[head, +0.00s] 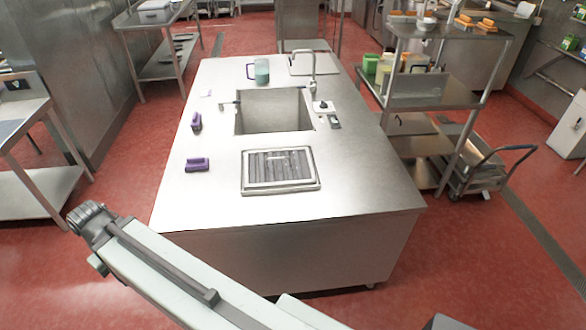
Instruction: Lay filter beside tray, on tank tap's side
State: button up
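A shallow light-rimmed tray (249,187) lies on the near part of the steel island. A dark grey ribbed panel, apparently the filter (272,165), lies inside it, with a small light piece across its middle. Behind the tray is a square open tank (272,108) sunk in the top. A tall curved tap (313,66) rises at its far right corner. A small tap-like fitting (229,103) juts out at its left edge; which is the tank tap I cannot tell. My arm crosses the lower front, and I make out no gripper fingers.
Purple-handled items lie left of the tray (197,164) and tank (196,122). A mug with bluish contents (257,71) stands behind the tank. Small items (325,108) sit at its right. Island top (360,170) is bare right of the tray. A trolley (475,165) stands at right.

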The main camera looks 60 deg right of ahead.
aim_at(368, 166)
jog(key=z, duration=0.2)
jog(key=i, duration=1)
jog(key=u, duration=0.1)
